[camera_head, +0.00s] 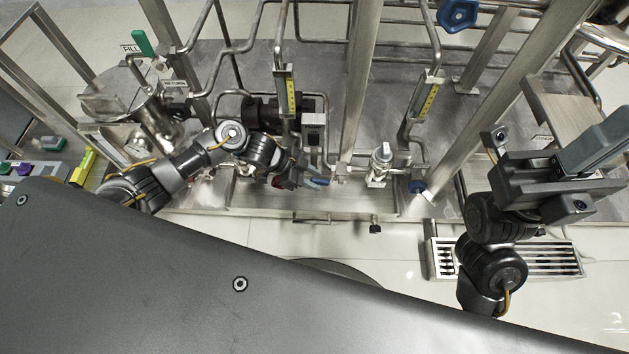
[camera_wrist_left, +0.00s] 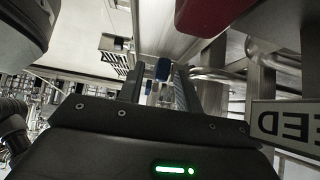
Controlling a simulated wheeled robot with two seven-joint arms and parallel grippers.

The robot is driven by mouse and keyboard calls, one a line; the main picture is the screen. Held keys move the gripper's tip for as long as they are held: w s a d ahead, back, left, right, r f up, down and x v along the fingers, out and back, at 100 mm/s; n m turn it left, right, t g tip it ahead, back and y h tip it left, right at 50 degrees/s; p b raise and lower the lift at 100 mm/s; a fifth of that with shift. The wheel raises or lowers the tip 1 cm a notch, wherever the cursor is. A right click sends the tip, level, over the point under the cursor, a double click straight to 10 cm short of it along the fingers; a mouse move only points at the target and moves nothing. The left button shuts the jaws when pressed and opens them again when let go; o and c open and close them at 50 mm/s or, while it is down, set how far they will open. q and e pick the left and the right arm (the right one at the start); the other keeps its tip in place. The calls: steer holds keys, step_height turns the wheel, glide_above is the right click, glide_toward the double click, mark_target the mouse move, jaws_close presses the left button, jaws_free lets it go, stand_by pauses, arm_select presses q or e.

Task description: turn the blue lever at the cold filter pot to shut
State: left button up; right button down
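In the head view my left arm reaches in from the left, and its gripper (camera_head: 300,180) is low among the pipes. A blue lever (camera_head: 318,181) shows right at its fingertips; contact cannot be told from above. In the left wrist view the two dark fingers of the left gripper (camera_wrist_left: 158,88) stand apart. A blue part (camera_wrist_left: 163,69) shows in the gap between them; it looks farther off, and I cannot tell whether it is the same lever. My right gripper (camera_head: 590,165) is at the far right, its fingers unclear. I cannot tell which vessel is the cold filter pot.
A red part (camera_wrist_left: 210,14) hangs close above the left fingers, and a label plate (camera_wrist_left: 285,123) stands to their right. Another blue handle (camera_head: 417,186) and a blue handwheel (camera_head: 457,14) are on the pipework. A steel post (camera_head: 360,80) rises behind.

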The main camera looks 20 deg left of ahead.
arm_select(q)
steer(key=shift+w+d+f, duration=0.1)
steer(key=shift+d+f, duration=0.1)
steer(key=shift+d, duration=0.05)
steer(key=shift+c, duration=0.4)
jaws_close()
